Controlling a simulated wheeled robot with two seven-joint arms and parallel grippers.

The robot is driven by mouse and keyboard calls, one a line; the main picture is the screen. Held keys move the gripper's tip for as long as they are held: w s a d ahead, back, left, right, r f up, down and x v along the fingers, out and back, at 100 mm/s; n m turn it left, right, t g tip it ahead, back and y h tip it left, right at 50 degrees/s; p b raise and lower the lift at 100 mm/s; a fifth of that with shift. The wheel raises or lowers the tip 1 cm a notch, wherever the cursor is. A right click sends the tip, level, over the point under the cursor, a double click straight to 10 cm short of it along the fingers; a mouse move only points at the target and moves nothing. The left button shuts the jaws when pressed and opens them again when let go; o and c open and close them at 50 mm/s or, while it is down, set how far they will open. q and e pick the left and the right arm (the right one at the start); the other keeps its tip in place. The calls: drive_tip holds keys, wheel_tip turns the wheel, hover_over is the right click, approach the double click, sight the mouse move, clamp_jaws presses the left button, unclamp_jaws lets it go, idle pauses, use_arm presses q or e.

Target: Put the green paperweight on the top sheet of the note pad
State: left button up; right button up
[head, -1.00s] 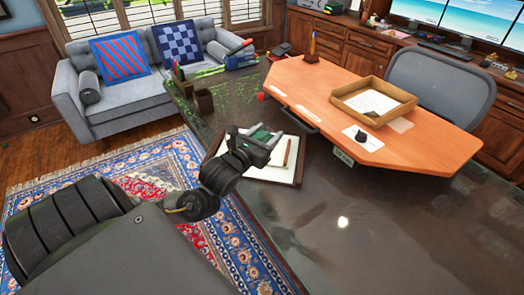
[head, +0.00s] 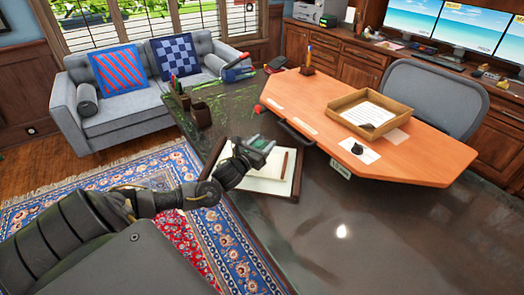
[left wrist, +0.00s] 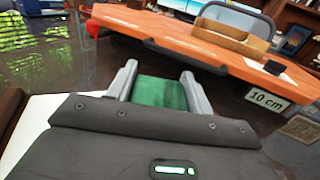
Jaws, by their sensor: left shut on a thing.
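The green paperweight (left wrist: 160,93) sits between the two grey fingers of my left gripper (left wrist: 158,88) in the left wrist view. In the head view the paperweight (head: 257,142) is small and partly hidden by the left gripper (head: 262,147), which is shut on it. The note pad (head: 265,185) is a white sheet with a dark border, lying on the dark desk. The gripper appears over the pad's far part and hides some of it; its height above the sheet is hard to tell. My right gripper is not in view.
A brown pencil (head: 284,164) lies at the pad's right side. An orange raised board (head: 400,155) stands to the right, carrying a wooden tray (head: 345,104) and a small black object (head: 357,149). A pen holder (head: 201,115) stands behind the pad. The dark desk (head: 330,235) is clear in front.

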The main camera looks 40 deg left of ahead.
sight(262, 149)
use_arm(q)
drive_tip(key=shift+w+a+f, duration=0.1)
wheel_tip(262, 149, down, 3)
drive_tip(key=shift+w+a, duration=0.1)
drive_tip(key=shift+w, duration=0.05)
drive_tip(key=shift+f, duration=0.2)
drive_tip(key=shift+f, duration=0.15)
drive_tip(key=o, duration=1.4)
drive_tip(key=shift+c, duration=0.2)
drive_tip(key=shift+o, duration=0.3)
